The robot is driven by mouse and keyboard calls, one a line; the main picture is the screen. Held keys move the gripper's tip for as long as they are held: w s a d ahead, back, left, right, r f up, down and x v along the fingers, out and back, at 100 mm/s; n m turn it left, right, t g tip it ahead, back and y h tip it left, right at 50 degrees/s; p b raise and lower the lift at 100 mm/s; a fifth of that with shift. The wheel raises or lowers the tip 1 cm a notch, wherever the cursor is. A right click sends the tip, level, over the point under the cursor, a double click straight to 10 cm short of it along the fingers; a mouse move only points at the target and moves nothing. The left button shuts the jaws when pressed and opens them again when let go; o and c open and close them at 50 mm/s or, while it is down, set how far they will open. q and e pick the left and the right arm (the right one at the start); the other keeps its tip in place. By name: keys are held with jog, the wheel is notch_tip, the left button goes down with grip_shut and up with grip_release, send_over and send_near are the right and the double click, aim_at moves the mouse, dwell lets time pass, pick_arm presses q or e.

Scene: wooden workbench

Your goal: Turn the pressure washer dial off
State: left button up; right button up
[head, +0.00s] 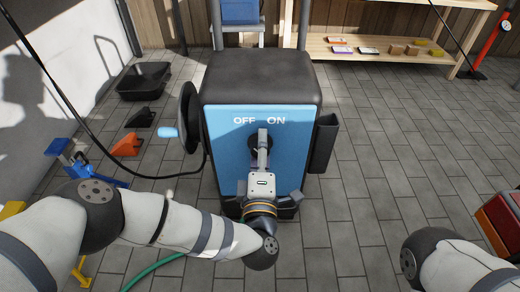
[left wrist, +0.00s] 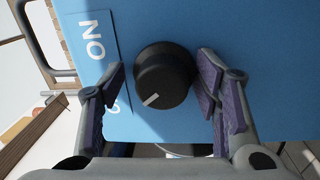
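The pressure washer (head: 225,170) is a blue-fronted box with a dark top, with OFF and ON printed on its front. Its black round dial (left wrist: 165,78) has a white mark pointing to the lower left in the left wrist view, toward the side of the partly covered OFF label. In the head view the dial (head: 254,147) is mostly hidden behind my left gripper (head: 263,140). My left gripper (left wrist: 160,88) is open with its purple-padded fingers on either side of the dial. The left finger looks apart from it; contact at the right finger is unclear. My right gripper is out of view.
A hose reel (head: 188,118) with a blue handle is on the washer's left side, and a black holder (head: 323,143) on its right. A wooden shelf (head: 375,50) stands behind. A red toolbox (head: 500,225) is at the right. The tiled floor right of the washer is clear.

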pick_arm(q)
jog(key=shift+f, duration=0.1)
jog(key=s, duration=1.2)
jog(key=shift+a+f, duration=0.15)
jog(key=shift+f, duration=0.3)
